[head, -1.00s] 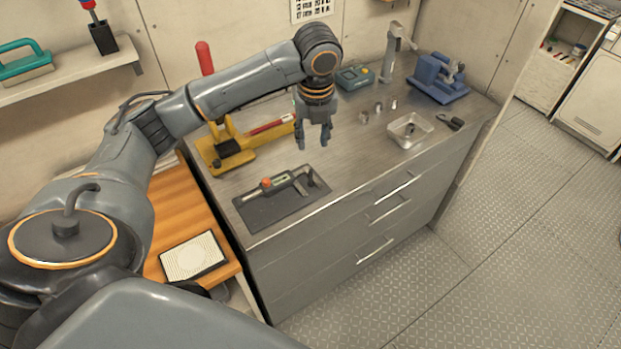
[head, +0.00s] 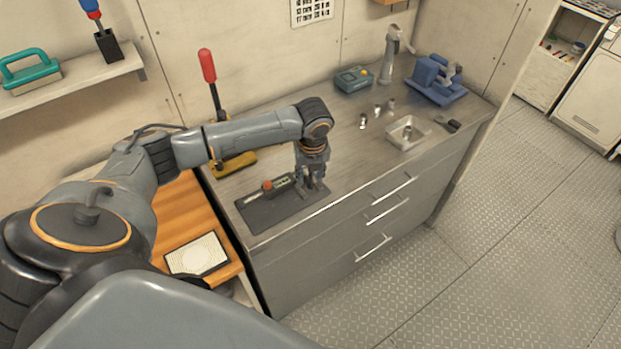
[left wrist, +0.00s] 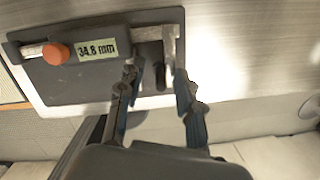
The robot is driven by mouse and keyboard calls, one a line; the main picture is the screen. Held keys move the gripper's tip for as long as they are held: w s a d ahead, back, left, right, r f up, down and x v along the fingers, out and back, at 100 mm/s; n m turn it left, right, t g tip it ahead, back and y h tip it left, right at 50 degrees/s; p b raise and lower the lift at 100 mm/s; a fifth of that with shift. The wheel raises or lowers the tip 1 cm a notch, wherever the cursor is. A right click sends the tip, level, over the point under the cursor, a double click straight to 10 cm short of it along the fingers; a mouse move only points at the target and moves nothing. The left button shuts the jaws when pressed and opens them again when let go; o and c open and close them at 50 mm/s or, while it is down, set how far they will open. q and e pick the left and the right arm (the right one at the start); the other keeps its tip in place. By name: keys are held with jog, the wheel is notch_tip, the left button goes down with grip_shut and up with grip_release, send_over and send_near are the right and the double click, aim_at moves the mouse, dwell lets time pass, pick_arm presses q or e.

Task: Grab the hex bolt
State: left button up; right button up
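A digital caliper (left wrist: 88,52) reading 34.8 mm lies on a dark mat (left wrist: 70,85); it also shows in the head view (head: 277,185). A small dark piece (left wrist: 160,77), perhaps the hex bolt, sits by the caliper's jaws; I cannot make out a hex head. My left gripper (left wrist: 157,80) is open, its fingers on either side of that piece and seemingly not closed on it. In the head view the left gripper (head: 311,188) is low over the mat's right end and hides the jaws. My right gripper is not in view.
A yellow-based tool with a red handle (head: 208,68) stands behind my arm. A metal tray (head: 424,133), small metal pieces (head: 377,111) and a blue vise (head: 437,80) stand farther right on the steel counter (head: 350,160). The counter's front edge is close to the gripper.

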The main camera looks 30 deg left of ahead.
pick_arm(q)
grip_shut()
jog(key=shift+r, duration=0.15)
